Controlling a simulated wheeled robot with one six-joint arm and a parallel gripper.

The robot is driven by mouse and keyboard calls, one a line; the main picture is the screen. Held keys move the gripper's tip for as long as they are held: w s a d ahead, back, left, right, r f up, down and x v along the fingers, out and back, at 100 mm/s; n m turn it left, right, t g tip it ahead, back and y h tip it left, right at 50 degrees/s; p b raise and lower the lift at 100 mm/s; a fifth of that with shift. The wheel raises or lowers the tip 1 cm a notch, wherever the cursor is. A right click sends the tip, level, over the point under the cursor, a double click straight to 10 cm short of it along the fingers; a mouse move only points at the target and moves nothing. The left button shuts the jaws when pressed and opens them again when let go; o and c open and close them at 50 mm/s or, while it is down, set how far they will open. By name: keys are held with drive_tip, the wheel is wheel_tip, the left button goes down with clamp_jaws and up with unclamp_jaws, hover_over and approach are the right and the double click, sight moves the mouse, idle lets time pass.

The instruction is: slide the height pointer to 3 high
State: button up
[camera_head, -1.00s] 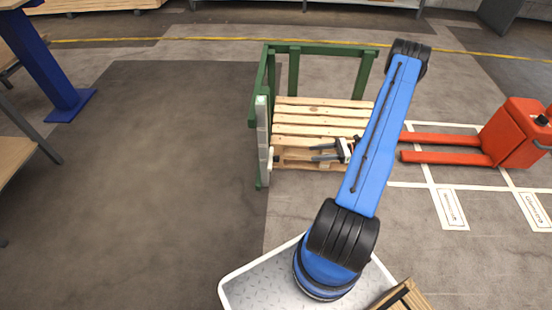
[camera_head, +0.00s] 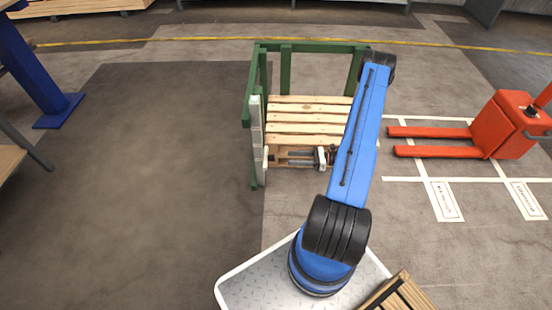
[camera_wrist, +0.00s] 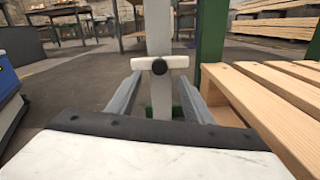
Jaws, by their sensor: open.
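The height pointer (camera_wrist: 160,64) is a pale crosspiece with a round black knob, set across a light upright scale post (camera_wrist: 158,25). The post also shows in the head view as a pale, marked strip (camera_head: 256,125) on the green frame's near corner. My gripper (camera_wrist: 159,88) is open, with one finger to each side of the knob and post in the wrist view. The pointer appears just beyond the fingertips; contact cannot be told. In the head view my gripper (camera_head: 292,157) is low, right of the post. The scale's markings are unreadable here.
A wooden pallet (camera_head: 310,118) lies inside the green frame (camera_head: 310,47), close on the right in the wrist view. An orange pallet truck (camera_head: 505,125) stands to the right. Open floor (camera_head: 160,180) lies to the left.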

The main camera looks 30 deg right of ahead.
sight(269, 158)
drive_tip(key=x, duration=0.9)
